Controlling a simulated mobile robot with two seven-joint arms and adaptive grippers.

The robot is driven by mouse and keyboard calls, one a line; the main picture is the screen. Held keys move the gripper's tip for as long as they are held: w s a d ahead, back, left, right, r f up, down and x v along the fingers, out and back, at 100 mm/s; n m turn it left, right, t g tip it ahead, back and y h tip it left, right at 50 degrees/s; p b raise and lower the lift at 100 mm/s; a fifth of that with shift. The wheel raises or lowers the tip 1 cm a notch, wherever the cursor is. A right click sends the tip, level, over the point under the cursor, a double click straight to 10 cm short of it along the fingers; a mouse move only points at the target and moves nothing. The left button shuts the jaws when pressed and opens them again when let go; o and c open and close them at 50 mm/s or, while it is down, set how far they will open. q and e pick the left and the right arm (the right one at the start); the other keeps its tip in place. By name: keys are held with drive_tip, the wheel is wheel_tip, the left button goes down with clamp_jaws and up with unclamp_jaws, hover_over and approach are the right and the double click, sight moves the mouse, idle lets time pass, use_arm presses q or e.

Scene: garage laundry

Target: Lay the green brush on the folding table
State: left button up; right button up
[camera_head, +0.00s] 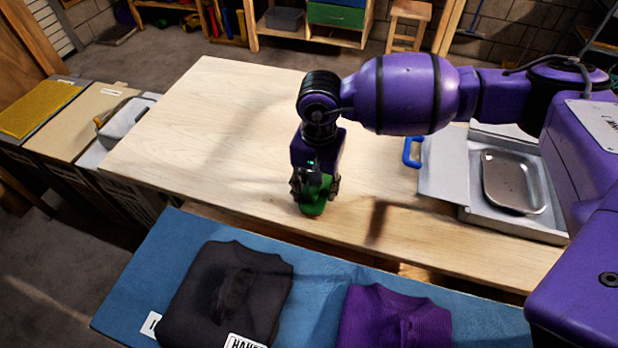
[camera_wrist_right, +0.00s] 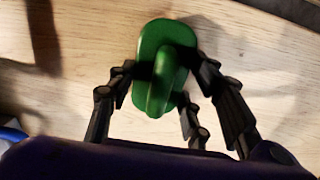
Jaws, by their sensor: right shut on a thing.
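The green brush (camera_head: 312,207) is between the fingers of my right gripper (camera_head: 315,187), over the pale wooden folding table (camera_head: 220,130). In the right wrist view the green brush (camera_wrist_right: 150,34) shows its oval body and raised handle, and my right gripper (camera_wrist_right: 160,85) is shut on it with fingers on both sides. The brush is low, at or just above the tabletop; I cannot tell whether it touches. Its underside is hidden. My left gripper is not in view.
A blue surface (camera_head: 165,270) in front holds a dark folded garment (camera_head: 225,290) and a purple one (camera_head: 395,320). An open grey box (camera_head: 555,228) with a metal tray (camera_head: 513,182) stands on the table's right. The table's left half is clear.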

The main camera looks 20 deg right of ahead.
drive_tip(key=shift+f, duration=0.1)
drive_tip(key=shift+f, duration=0.15)
drive_tip(key=o, duration=1)
wheel_tip(320, 180, up, 12)
drive_tip(key=shift+r, duration=0.25)
